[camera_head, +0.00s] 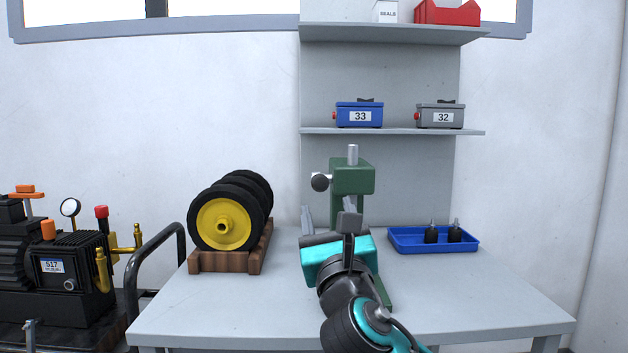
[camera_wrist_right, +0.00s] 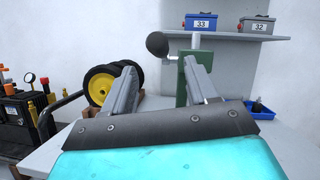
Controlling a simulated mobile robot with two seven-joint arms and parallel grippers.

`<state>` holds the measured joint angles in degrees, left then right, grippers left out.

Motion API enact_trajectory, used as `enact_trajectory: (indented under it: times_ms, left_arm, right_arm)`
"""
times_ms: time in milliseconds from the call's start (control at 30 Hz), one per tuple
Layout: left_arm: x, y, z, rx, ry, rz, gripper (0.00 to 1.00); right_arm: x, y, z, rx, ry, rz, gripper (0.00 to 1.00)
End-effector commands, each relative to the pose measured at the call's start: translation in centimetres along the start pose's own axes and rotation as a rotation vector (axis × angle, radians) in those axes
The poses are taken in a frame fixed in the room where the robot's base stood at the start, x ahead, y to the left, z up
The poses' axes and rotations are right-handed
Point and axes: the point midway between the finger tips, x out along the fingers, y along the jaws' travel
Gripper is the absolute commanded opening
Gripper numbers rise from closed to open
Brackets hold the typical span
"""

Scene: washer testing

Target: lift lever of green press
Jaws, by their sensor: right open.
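The green press (camera_head: 353,178) stands on the table, with a grey post on top. Its lever ends in a dark round knob (camera_head: 320,182) on the left of the press head. My right gripper (camera_head: 328,208) is in front of the press and hides much of its lower part. In the right wrist view, the two fingers of my right gripper (camera_wrist_right: 160,63) are spread apart with nothing between them. There the black knob (camera_wrist_right: 157,44) shows beyond and above the gap, and its lever runs right to the green press (camera_wrist_right: 191,85). My left gripper is out of view.
Black wheels with yellow hubs (camera_head: 224,222) sit on a wooden rack (camera_head: 228,262) to the left. A blue tray (camera_head: 408,246) with two dark bottles lies to the right. Shelves behind hold blue box 33 (camera_head: 360,115) and grey box 32 (camera_head: 441,116). The table's right front (camera_head: 480,300) is clear.

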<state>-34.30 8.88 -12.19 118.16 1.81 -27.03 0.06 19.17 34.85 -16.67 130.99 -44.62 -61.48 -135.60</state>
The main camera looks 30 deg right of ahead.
Motion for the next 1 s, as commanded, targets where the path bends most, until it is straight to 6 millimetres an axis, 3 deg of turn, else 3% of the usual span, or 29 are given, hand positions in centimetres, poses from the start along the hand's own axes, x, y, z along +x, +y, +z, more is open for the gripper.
enact_trajectory:
  times_ms: [300, 500, 933, 1000]
  left_arm:
    - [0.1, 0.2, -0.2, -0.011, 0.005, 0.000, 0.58]
    - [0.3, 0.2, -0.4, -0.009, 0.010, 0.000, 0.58]
    - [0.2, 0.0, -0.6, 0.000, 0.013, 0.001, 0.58]
    - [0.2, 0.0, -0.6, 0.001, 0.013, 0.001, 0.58]
  right_arm:
    - [6.8, 0.0, 0.0, 0.003, 0.000, -0.001, 0.58]
    - [9.3, 0.0, 0.0, 0.004, 0.001, 0.000, 0.58]
    - [10.2, 0.1, -0.1, 0.003, 0.001, 0.002, 0.58]
    - [10.2, 0.1, -0.1, 0.003, 0.001, 0.002, 0.51]
